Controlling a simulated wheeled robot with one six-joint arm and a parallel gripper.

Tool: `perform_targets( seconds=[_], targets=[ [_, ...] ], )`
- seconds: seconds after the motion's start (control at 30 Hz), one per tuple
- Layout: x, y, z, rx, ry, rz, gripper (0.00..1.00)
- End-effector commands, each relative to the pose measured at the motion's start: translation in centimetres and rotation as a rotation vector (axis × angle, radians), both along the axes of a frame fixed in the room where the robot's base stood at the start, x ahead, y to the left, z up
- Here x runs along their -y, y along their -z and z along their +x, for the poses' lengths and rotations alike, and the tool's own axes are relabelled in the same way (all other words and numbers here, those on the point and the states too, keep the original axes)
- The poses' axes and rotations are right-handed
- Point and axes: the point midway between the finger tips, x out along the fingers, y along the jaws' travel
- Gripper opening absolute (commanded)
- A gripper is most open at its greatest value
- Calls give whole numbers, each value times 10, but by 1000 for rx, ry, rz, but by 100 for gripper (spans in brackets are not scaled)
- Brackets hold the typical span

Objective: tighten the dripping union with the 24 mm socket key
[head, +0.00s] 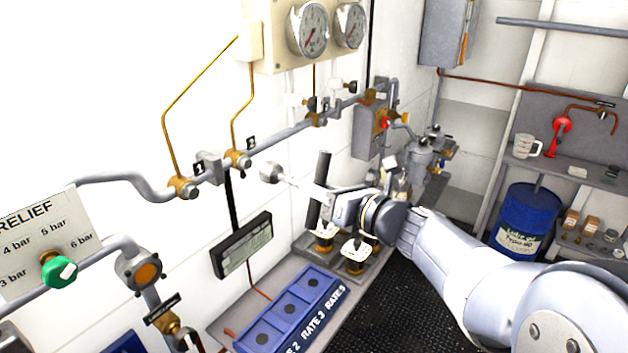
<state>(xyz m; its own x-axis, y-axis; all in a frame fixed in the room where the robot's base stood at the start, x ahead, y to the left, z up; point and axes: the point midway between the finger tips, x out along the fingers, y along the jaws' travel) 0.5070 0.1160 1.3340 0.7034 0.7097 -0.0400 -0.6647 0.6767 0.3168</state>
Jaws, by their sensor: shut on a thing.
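My gripper (341,209) is shut on a socket key in the middle of the head view. The key's pale shaft points left toward the pipe and ends in a round grey socket head (271,172). A dark bar (323,172), seemingly the key's cross handle, shows above and below the jaws. Brass union 2 (238,159) is on the grey pipe, left of the socket head; the two look apart. Brass union 1 (184,187) is farther left. Another brass fitting (316,118) is farther right along the pipe. I cannot make out a drip on any union.
Two gauges (308,28) hang above the pipe. A dark-framed display (243,246) is below union 2. A blue tray (290,312) marked RATE stands on the bench below. A relief panel (50,240) with a green knob is at left. A blue drum (527,222) stands at right.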

Motion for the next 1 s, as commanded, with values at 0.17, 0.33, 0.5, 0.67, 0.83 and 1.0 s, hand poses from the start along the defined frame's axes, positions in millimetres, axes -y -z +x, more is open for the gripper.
perform_targets(
  seconds=[0.17, 0.33, 0.5, 0.67, 0.83, 1.0],
  targets=[
    [-13, -1, 9, 3, -3, 2, 0],
    [-32, 0, 24, 3, -5, 1, 0],
    [-39, 6, 29, 77, -1, -54, 0],
    [-39, 6, 29, 197, -1, -148, 0],
    [-39, 6, 28, 328, -1, -251, 0],
    [-39, 6, 27, 449, -1, -345, 0]
  ],
)
